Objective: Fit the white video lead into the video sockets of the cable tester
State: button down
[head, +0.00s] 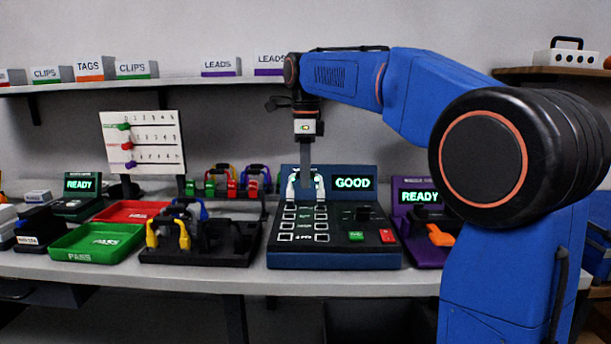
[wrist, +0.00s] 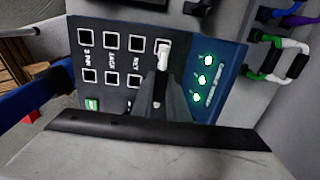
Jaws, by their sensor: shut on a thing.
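The cable tester (head: 335,258) stands on the bench, with a dark panel of paired square sockets and a lit screen (head: 352,183) reading GOOD. The white video lead (head: 320,187) is at the topmost socket pair, one white end on each side of my gripper (head: 305,192). In the wrist view one white plug (wrist: 163,52) sits upright at the end socket of its row. The other end is mostly hidden behind my fingers (wrist: 162,92). My gripper points down and is shut on the middle of the lead. Three green lamps (wrist: 203,79) glow beside it.
A black rack (head: 200,245) with yellow and blue leads stands left of the tester. Green (head: 97,243) and red (head: 130,211) trays lie further left. A purple tester (head: 420,222) reading READY stands close on the right. More coloured leads (head: 228,182) stand behind.

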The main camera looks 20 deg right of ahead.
jog(key=shift+f, duration=0.9)
dwell(1.6)
jog(key=c, duration=1.1)
grip_release()
jog(key=shift+r, duration=4)
jog(key=shift+s, duration=0.1)
